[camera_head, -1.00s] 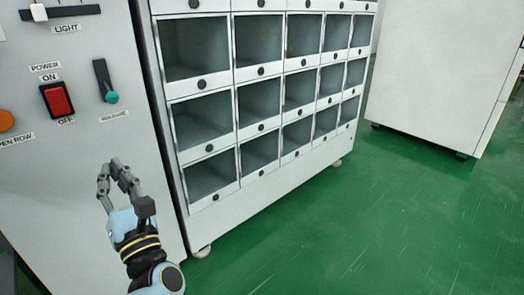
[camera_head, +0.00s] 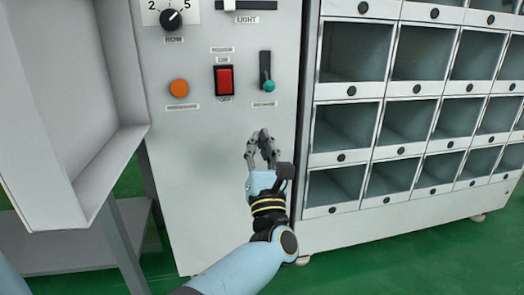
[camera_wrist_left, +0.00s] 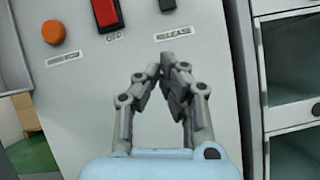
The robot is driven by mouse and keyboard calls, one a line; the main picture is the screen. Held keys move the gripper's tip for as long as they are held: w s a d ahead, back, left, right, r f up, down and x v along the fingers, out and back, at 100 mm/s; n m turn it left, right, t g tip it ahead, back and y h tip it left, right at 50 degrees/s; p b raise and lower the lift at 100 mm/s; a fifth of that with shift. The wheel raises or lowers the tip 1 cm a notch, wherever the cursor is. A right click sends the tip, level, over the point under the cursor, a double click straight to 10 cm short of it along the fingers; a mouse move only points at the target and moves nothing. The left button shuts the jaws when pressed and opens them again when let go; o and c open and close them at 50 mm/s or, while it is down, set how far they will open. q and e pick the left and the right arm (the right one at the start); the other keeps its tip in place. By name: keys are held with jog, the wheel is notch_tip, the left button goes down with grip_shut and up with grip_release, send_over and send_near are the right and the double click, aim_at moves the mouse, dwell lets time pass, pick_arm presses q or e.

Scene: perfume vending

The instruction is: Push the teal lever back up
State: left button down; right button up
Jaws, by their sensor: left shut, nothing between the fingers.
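The teal lever knob (camera_head: 270,86) sits at the bottom end of its black vertical slot (camera_head: 265,63) on the grey control panel, above a small label. My left gripper (camera_head: 262,138) is below the lever, in front of the panel, with its fingertips together and empty. It is apart from the knob. In the left wrist view the closed gripper (camera_wrist_left: 168,62) points up towards the RELEASE label (camera_wrist_left: 172,33). My right gripper is not in view.
A red power switch (camera_head: 224,80) and an orange button (camera_head: 179,88) are left of the lever. A dial (camera_head: 171,19) and a light slider (camera_head: 243,6) are above. A cabinet of open compartments (camera_head: 352,90) stands to the right.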

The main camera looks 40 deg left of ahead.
aim_at(255, 109)
pick_arm(q)
jog(key=x, duration=0.5)
jog(key=shift+w+a+r, duration=0.15)
jog(key=shift+a+r, duration=0.05)
jog(key=shift+d+r, duration=0.3)
jog(key=shift+r, duration=0.25)
jog(key=shift+d+r, duration=0.3)
jog(key=shift+r, duration=0.3)
jog(key=shift+d+r, duration=0.3)
jog(key=shift+r, duration=0.3)
jog(key=shift+r, duration=0.1)
